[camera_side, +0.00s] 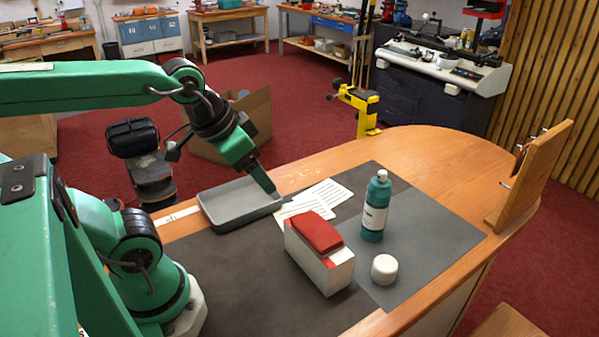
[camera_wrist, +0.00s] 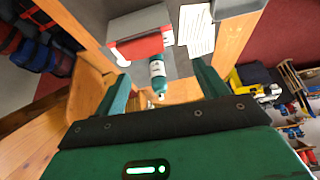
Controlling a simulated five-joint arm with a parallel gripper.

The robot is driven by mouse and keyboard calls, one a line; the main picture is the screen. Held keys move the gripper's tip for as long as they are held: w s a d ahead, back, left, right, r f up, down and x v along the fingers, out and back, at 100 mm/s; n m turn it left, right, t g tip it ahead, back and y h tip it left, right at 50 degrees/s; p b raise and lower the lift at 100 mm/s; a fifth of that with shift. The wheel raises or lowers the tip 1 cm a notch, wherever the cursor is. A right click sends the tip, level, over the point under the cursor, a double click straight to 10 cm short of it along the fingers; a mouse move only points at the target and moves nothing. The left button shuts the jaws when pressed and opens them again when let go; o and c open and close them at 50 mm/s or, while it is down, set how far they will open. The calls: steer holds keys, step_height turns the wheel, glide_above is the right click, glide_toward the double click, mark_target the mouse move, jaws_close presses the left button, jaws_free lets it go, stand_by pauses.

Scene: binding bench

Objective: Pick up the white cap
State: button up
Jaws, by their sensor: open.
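The white cap (camera_side: 384,268) is a short round piece on the grey mat at the right front, beside the red-and-white box. In the wrist view a small white shape left of the bottle appears to be the cap (camera_wrist: 121,58). My gripper (camera_side: 271,188) is near the right end of the grey tray, well to the left of and behind the cap. In the wrist view my gripper's two green fingers (camera_wrist: 160,70) are spread apart with nothing held between them.
A teal bottle (camera_side: 375,207) stands behind the cap. A white box with a red top (camera_side: 319,252) sits left of it. Printed sheets (camera_side: 327,193) and a grey tray (camera_side: 240,218) lie farther back. A wooden stand (camera_side: 535,178) is at right. Mat right of the cap is clear.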

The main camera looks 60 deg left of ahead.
steer(key=w+d+m+g, duration=0.2)
steer(key=w+d+m, duration=0.1)
steer(key=w+m, duration=0.45)
steer(key=m+g, duration=0.3)
steer(key=m, duration=1.8)
glide_above(386, 261)
steer(key=f, duration=1.5)
steer(key=shift+a+f, duration=0.3)
steer(key=shift+f, duration=0.1)
steer(key=shift+w+d+f+m+g, duration=0.15)
steer(key=shift+d+f+m+g, duration=0.15)
steer(key=shift+f+m, duration=0.25)
steer(key=shift+f, duration=3.85)
steer(key=c, duration=1.1)
